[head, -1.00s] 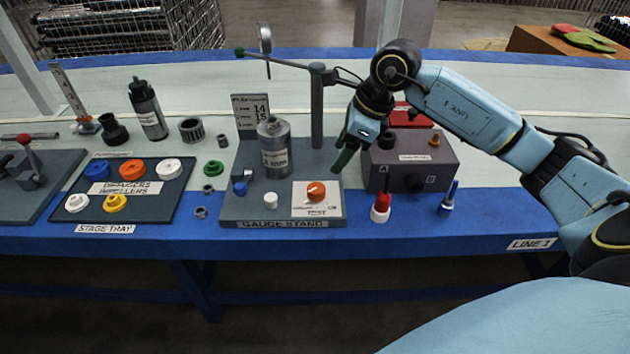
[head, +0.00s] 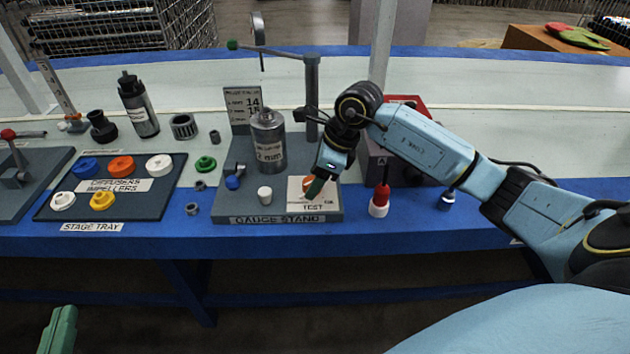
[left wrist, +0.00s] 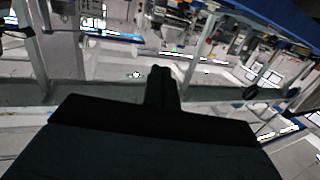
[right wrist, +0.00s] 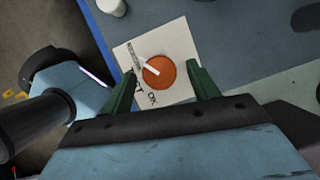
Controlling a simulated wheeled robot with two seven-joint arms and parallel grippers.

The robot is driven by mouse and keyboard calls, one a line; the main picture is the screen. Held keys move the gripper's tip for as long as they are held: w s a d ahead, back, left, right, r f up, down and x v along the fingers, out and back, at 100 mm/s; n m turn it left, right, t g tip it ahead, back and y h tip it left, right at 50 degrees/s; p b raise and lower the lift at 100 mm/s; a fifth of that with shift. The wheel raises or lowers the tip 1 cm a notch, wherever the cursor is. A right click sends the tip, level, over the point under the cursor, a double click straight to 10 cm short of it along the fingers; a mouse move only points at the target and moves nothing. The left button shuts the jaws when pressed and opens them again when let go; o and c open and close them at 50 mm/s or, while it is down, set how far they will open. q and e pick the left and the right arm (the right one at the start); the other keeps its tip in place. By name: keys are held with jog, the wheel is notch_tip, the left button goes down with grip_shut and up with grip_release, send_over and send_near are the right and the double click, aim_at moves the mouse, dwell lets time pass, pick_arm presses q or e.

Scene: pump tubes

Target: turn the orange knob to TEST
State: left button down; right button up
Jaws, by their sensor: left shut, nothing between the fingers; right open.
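The orange knob (right wrist: 160,72) sits on a white label card, with a white pointer line across its top, in the right wrist view. In the head view the knob (head: 307,183) is partly hidden by my right gripper (head: 316,188). The card reads TEST (head: 313,208) along its front edge. My right gripper is open, and its green fingers (right wrist: 160,88) stand on either side of the knob, apart from it, in the right wrist view. My left gripper (head: 60,328) is shut and empty at the bottom left, away from the table.
The gauge stand (head: 240,217) carries a grey cylinder (head: 268,142), a white cap (head: 264,194) and a blue cap. A red-and-white bottle (head: 380,200) stands just right of it. The stage tray (head: 150,207) lies to the left.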

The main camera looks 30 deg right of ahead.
pick_arm(q)
jog(key=shift+d+r+t, duration=0.15)
jog(key=shift+r+t, duration=0.25)
jog(key=shift+r, duration=0.15)
pick_arm(e)
jog(key=shift+a+f, duration=0.15)
jog(key=shift+f, duration=0.2)
jog(key=c, duration=1)
jog(key=shift+w, duration=0.1)
